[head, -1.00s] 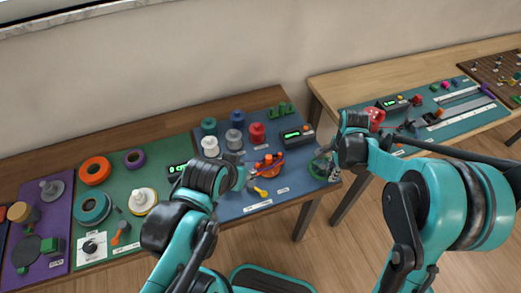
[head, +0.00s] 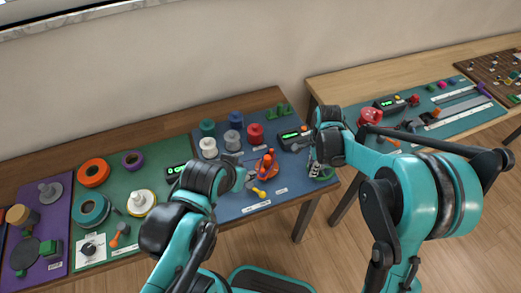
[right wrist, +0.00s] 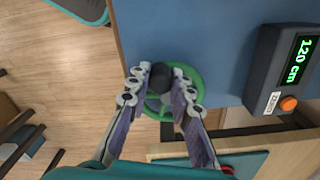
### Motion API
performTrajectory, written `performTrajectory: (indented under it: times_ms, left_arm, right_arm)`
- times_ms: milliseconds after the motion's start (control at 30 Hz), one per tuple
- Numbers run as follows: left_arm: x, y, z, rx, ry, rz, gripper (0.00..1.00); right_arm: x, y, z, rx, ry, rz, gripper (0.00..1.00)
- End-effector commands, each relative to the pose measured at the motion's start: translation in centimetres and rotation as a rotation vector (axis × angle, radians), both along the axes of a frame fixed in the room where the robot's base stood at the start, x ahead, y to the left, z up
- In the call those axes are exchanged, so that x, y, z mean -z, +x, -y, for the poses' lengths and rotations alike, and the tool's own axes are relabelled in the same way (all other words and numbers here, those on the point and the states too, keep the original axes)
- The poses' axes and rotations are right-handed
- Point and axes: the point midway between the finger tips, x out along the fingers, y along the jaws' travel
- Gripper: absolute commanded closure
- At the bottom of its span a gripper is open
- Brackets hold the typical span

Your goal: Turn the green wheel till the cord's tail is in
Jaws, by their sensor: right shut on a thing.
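The green wheel (right wrist: 186,76) stands at the edge of the blue board in the right wrist view, with a dark knob (right wrist: 160,74) on its rim. It also shows in the head view (head: 325,173), partly behind my right arm. My right gripper (right wrist: 160,80) is shut on the knob, one finger on each side. My left gripper (head: 246,172) is beside the orange braiding piece (head: 266,165); its fingers are too small and hidden to read. I cannot make out the cord or its tail.
A dark counter box (right wrist: 281,68) with an orange button reads 120 cm. Several coloured spools, one of them red (head: 256,133), stand at the back of the blue board (head: 228,207). A second table with a teal board (head: 455,124) is at the right. Floor lies beyond the wheel.

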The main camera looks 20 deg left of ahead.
Motion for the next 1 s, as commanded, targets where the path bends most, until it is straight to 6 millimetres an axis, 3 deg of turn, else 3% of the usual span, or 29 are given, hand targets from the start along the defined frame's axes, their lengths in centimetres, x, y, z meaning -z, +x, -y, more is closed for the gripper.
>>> performTrajectory:
  times_ms: [33,267,600,1000]
  left_arm:
    - [-0.1,0.0,0.0,0.000,0.000,0.000,0.60]
    - [-0.6,0.0,0.0,0.000,0.000,0.000,0.60]
    - [-1.2,0.0,0.0,0.000,0.000,0.000,0.60]
    - [-1.3,0.0,0.0,0.000,0.000,0.000,0.60]
  right_arm:
    - [0.0,0.6,-0.9,-0.004,0.006,0.003,1.00]
    - [-0.1,3.5,-1.9,-0.001,0.007,0.006,1.00]
    - [-0.1,7.6,0.2,0.002,0.005,0.010,1.00]
    - [-0.1,8.1,1.1,-0.002,0.007,0.008,1.00]
